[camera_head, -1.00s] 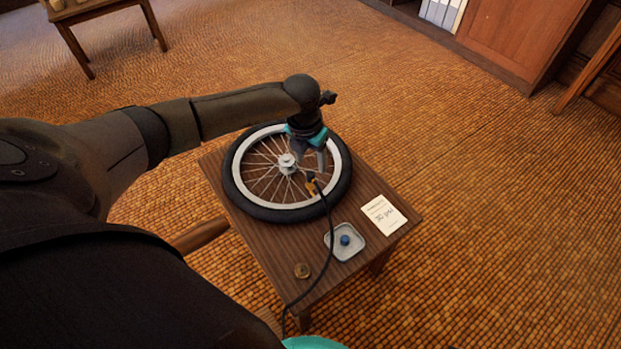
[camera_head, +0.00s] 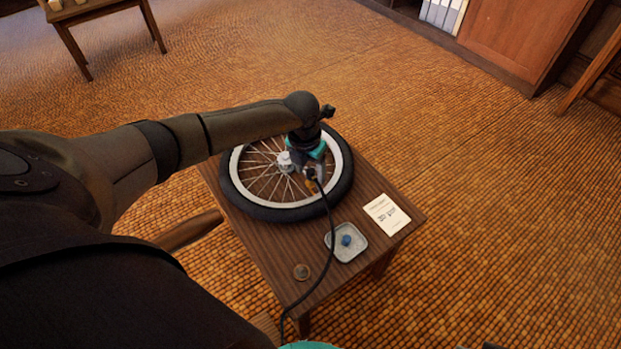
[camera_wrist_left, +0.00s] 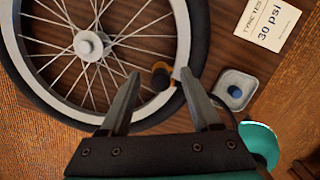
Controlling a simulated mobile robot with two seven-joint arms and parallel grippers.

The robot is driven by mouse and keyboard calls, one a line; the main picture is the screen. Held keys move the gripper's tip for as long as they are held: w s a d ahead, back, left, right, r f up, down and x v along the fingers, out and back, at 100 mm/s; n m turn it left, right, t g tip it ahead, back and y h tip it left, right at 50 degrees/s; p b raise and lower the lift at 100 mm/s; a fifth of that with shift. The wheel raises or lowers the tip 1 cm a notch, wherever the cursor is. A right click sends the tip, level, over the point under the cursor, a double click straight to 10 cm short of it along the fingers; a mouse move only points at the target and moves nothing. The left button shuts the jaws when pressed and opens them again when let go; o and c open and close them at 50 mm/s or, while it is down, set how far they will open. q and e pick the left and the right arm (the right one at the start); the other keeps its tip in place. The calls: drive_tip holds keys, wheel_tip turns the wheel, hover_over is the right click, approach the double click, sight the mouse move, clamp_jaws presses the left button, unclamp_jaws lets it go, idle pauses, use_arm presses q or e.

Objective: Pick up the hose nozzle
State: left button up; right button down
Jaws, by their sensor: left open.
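In the left wrist view the nozzle (camera_wrist_left: 161,74) shows between the two fingertips, clear of both as far as I can see. My left gripper (camera_head: 310,168) is open and points down over the right part of the wheel; it also shows in the left wrist view (camera_wrist_left: 158,78). In the head view the gripper partly hides the nozzle.
The wheel lies flat on a small wooden table (camera_head: 268,245). A grey dish (camera_head: 356,252) with a blue cap (camera_head: 346,241), a brass disc (camera_head: 301,272) and a card (camera_head: 386,214) reading "30 psi" lie nearer the front. The hose hangs over the front edge.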

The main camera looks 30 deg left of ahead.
use_arm(q)
drive_tip(key=shift+f, duration=0.2)
drive_tip(key=shift+c, duration=0.4)
clamp_jaws()
